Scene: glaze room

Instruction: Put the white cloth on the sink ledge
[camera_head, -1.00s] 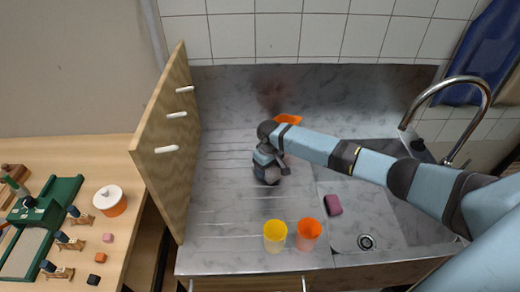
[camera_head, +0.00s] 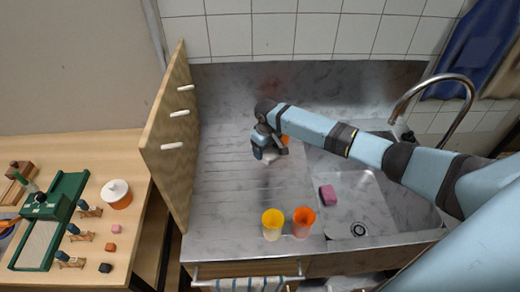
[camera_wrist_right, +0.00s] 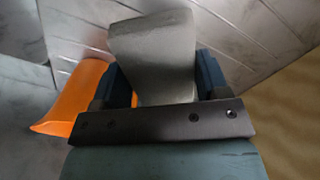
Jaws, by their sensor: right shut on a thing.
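My right gripper (camera_head: 268,156) is over the grooved drainboard, left of the basin. The sink's marbled surface (camera_head: 225,205) includes the drainboard and runs to a raised back; which part counts as the ledge is not clear. My left gripper is not in view.
An orange object (camera_wrist_right: 75,100) lies close beside the gripper, partly behind my arm in the head view. Yellow (camera_head: 272,224) and orange (camera_head: 303,222) cups stand at the front edge. A pink sponge (camera_head: 328,195) lies by the basin.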

